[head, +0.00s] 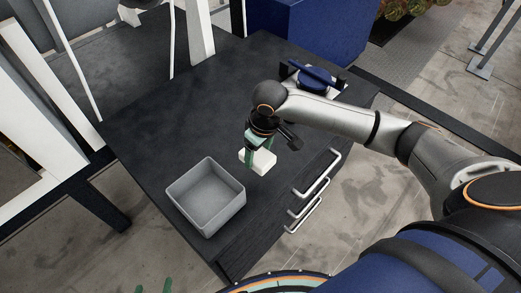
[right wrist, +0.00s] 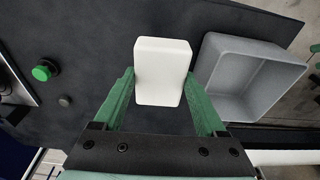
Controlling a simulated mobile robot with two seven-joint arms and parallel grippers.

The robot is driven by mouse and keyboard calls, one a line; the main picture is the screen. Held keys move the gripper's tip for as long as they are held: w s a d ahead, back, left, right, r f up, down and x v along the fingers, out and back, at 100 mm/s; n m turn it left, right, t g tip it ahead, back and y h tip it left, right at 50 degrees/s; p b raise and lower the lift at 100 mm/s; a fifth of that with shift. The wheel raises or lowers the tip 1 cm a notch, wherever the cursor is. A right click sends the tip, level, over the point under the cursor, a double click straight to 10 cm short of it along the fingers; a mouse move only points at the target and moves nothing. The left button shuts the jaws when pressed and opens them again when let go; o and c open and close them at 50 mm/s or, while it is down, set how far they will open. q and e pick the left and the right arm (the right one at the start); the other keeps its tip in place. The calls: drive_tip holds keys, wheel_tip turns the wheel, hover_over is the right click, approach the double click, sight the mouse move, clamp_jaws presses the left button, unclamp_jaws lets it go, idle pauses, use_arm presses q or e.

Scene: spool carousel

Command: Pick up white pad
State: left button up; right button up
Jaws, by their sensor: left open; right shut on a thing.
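The white pad (head: 264,162) is a pale block over the dark tabletop, just behind and to the right of the grey bin. It also shows in the right wrist view (right wrist: 162,70), between the green fingers. My right gripper (head: 258,158) reaches down and is shut on the pad; its fingers also show in the right wrist view (right wrist: 162,90). I cannot tell whether the pad touches the tabletop. My left gripper (head: 155,288) shows only its green fingertips at the bottom edge, apart and empty, away from the pad.
An open, empty grey bin (head: 223,212) stands near the front of the dark table (head: 150,125); it also shows in the right wrist view (right wrist: 210,72). A dark blue device (head: 314,78) sits at the back right. A green button (right wrist: 45,70) shows. Drawer handles (head: 318,172) project at front.

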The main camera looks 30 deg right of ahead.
drive_tip(key=s+a+r, duration=0.4)
drive_tip(key=s+a, duration=0.1)
drive_tip(key=s, duration=0.2)
drive_tip(key=shift+s+a+r+p, duration=0.3)
drive_tip(key=shift+a+p, duration=0.05)
drive_tip(key=shift+a, duration=0.05)
